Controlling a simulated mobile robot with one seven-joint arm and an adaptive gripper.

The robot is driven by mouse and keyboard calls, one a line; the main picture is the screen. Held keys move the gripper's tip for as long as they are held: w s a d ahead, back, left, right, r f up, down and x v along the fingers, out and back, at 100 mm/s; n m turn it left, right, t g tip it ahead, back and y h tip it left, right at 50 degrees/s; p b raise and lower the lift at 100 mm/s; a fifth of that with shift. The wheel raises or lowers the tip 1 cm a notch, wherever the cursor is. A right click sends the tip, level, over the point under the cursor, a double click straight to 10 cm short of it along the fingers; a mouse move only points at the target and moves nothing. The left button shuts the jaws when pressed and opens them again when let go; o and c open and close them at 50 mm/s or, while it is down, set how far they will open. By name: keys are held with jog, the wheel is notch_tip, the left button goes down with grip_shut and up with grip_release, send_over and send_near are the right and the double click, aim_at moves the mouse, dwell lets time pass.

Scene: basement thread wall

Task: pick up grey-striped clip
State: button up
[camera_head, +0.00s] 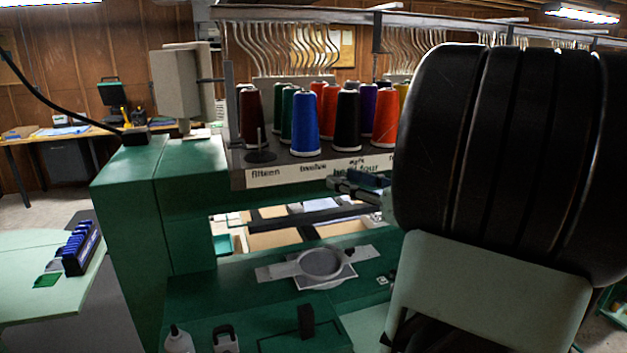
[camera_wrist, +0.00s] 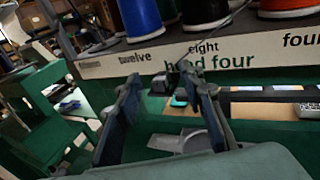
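My gripper (camera_head: 360,187) is in front of the machine's labelled spool shelf in the head view, partly hidden by my arm. In the wrist view its two dark fingers (camera_wrist: 160,85) stand wide apart with nothing held between them. I cannot make out a grey-striped clip for certain. A small dark, clip-like object with a pale front (camera_head: 226,339) sits at the bottom of the head view, low and left of my gripper. It has a loop on top, but I cannot tell whether it is the clip.
Thread spools such as the blue one (camera_head: 305,124) stand on the shelf (camera_head: 262,174). Below are a round hoop (camera_head: 320,263), a white bottle (camera_head: 177,340) and a black block (camera_head: 306,321) on the green machine. A pale green table (camera_head: 35,300) holds a dark rack (camera_head: 82,248) at left.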

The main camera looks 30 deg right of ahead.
jog(key=c, duration=0.9)
jog(key=shift+c, duration=0.2)
jog(key=shift+r, duration=0.1)
